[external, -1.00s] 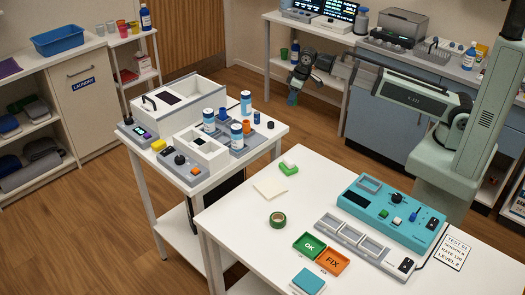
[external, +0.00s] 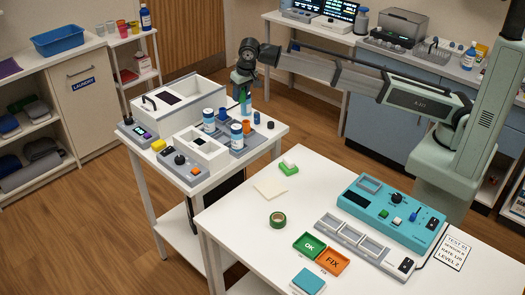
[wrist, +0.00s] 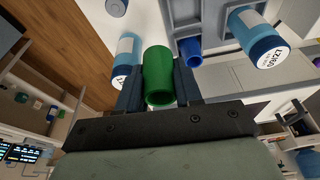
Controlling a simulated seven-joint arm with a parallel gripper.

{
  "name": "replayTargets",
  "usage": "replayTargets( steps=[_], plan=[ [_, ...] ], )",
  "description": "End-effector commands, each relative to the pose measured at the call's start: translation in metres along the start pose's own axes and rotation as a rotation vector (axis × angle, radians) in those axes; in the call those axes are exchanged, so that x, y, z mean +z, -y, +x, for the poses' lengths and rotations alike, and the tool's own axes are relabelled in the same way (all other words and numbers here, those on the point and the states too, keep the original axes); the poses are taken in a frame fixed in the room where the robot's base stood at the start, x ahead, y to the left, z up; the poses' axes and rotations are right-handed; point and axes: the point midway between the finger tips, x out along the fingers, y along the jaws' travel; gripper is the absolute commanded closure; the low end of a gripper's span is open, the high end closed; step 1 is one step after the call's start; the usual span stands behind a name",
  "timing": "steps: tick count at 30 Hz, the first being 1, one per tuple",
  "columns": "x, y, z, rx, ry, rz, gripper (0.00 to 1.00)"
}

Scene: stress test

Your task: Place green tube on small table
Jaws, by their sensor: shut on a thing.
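My gripper (external: 242,80) is above the back right part of a white table (external: 279,131) that carries lab equipment. It is shut on a green tube, seen clearly in the wrist view (wrist: 158,76) between the two dark fingers. In the external view the tube is small and partly hidden by the fingers. A bottle with a blue cap (external: 246,106) is just below the gripper; whether the tube touches it, I cannot tell.
More blue-capped bottles (external: 236,137) and a blue cup (external: 222,115) stand on the table, near a grey-white box (external: 190,115). In the wrist view a bottle (wrist: 259,40) is right of the tube. The table's right corner has little free room.

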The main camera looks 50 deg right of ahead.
Motion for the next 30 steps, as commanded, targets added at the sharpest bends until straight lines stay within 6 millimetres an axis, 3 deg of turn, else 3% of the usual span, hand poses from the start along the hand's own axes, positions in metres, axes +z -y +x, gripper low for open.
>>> replayTargets(
  steps=[9,15,23,30],
  plan=[
    [-0.001,-0.012,-0.003,0.122,-0.001,0.428,0.99],
    [0.003,-0.015,-0.003,0.172,-0.002,0.608,0.99],
    [0.005,-0.016,0.003,0.195,-0.002,0.690,0.99],
    [0.015,-0.017,0.036,0.196,-0.001,0.690,0.99]
  ],
)
